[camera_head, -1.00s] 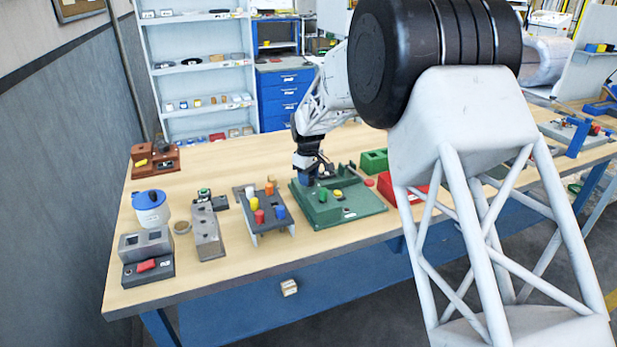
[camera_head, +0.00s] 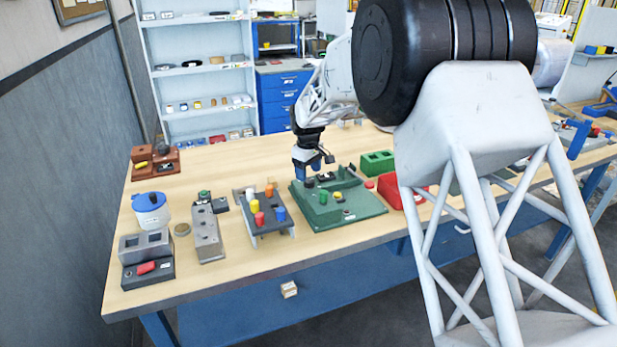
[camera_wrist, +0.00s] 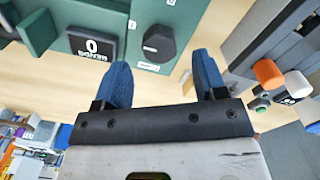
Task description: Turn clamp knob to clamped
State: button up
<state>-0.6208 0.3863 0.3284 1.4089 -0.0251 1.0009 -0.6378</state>
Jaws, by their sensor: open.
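A green fixture (camera_head: 362,210) stands on the bench in the head view. It carries small coloured parts, including a yellow one (camera_head: 338,197). In the wrist view the green fixture (camera_wrist: 190,12) bears a black faceted knob (camera_wrist: 160,43) with small white labels beside it, too small to read. My gripper (camera_head: 306,176) is over the fixture's back left part. In the wrist view my gripper (camera_wrist: 163,65) has its blue fingers spread with nothing between them. The knob lies just beyond the fingertips, seemingly apart from them.
A grey rack with coloured pegs (camera_head: 266,235) stands left of the fixture. A green bin (camera_head: 377,162) and a red bin (camera_head: 390,190) are to its right. A blue-lidded jar (camera_head: 150,207) stands at the left. Bare wood lies behind the rack.

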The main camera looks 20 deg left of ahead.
aim_at(308, 180)
jog(key=shift+r, duration=2.3)
jog(key=shift+s+d+r, duration=0.1)
jog(key=shift+d+r, duration=0.15)
jog(key=shift+d, duration=0.2)
jog(key=s+d+r+m, duration=0.2)
jog(key=s+d+r, duration=0.35)
jog(key=d, duration=0.65)
jog(key=s+d+r+m+t, duration=0.1)
jog(key=s+d+r+m, duration=0.4)
jog(key=d, duration=0.6)
jog(key=s+d+r, duration=0.4)
jog(key=s+d, duration=0.2)
jog(key=d, duration=0.6)
jog(key=s+d+f+m, duration=0.1)
jog(key=s+d+m, duration=0.1)
jog(key=s+d, duration=0.4)
jog(key=s+d+f+m, duration=0.2)
jog(key=s+d, duration=0.4)
jog(key=s, duration=0.8)
jog(key=s+d+f+m+t, duration=0.1)
jog(key=s+d+f+m, duration=0.1)
jog(key=s+d, duration=0.5)
jog(key=s+m, duration=0.1)
jog(key=s, duration=0.3)
jog(key=shift+f+m, duration=0.2)
jog(key=shift+m, duration=0.2)
jog(key=shift+w+d, duration=0.1)
